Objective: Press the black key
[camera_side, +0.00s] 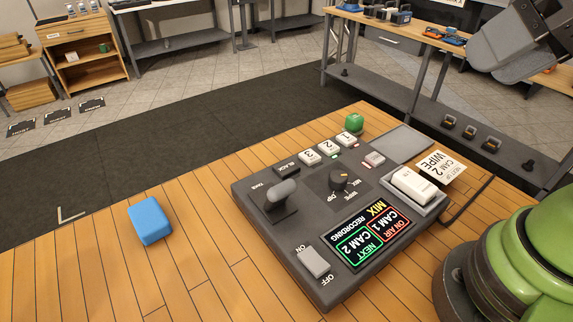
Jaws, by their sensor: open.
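The black key (286,169) is a small dark key with the white word BLACK. It sits near the back-left edge of the dark grey control panel (262,222), left of the white keys numbered 3, 2 and 1 (328,146). Nothing covers it. My gripper (515,58) shows as grey parts at the top right, cut off by the picture edge. It is open, high up and far to the right of the black key, apart from the panel.
The panel also carries a lever (280,193), a knob (339,180), a lit screen (372,236) and an on/off rocker (314,262). A card (435,166) is at right. The wooden table's front left is clear.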

